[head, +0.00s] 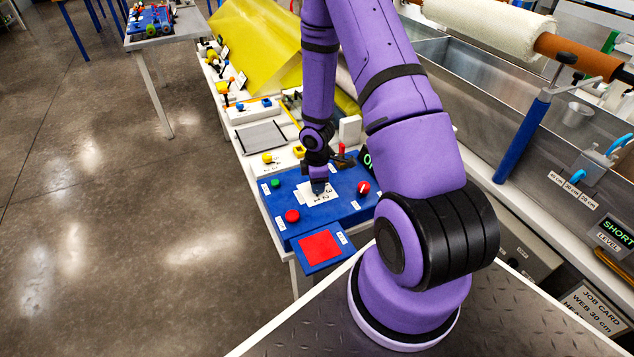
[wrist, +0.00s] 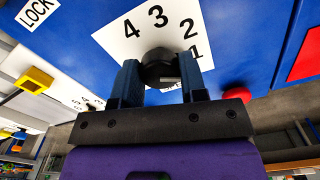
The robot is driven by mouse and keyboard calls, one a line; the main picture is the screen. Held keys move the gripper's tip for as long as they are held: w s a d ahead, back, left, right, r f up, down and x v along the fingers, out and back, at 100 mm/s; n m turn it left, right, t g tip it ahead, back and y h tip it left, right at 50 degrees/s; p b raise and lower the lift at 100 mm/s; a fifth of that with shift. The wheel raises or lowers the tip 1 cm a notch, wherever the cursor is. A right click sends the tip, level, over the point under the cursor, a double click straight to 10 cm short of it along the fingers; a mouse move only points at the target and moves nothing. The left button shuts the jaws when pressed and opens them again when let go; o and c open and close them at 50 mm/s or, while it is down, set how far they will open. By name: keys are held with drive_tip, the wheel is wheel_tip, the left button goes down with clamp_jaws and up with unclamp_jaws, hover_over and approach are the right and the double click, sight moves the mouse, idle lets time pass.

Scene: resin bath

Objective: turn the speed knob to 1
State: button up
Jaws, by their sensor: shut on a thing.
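The speed knob (wrist: 158,68) is black and round and sits on a white dial plate (wrist: 125,35) printed with 4, 3, 2 and 1. My gripper (wrist: 160,78) is shut on the knob, one finger on each side of it. The knob's pointer mark cannot be made out, so I cannot tell which number it is set to. In the head view my gripper (head: 318,187) reaches down to the dial plate (head: 331,197) on the blue panel (head: 345,212), and the knob is hidden there.
On the panel are a green button (head: 275,183), a red button (head: 292,216) and a red knob (head: 363,187). A red square pad (head: 319,246) lies in front. A red-topped lever (head: 341,150) stands behind. The steel bath (head: 470,80) is to the right, with open floor (head: 110,200) at left.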

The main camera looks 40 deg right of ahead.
drive_tip(key=o, duration=0.9)
drive_tip(key=shift+o, duration=0.2)
drive_tip(key=shift+r, duration=0.1)
wheel_tip(320, 180, up, 11)
drive_tip(key=shift+f, duration=0.2)
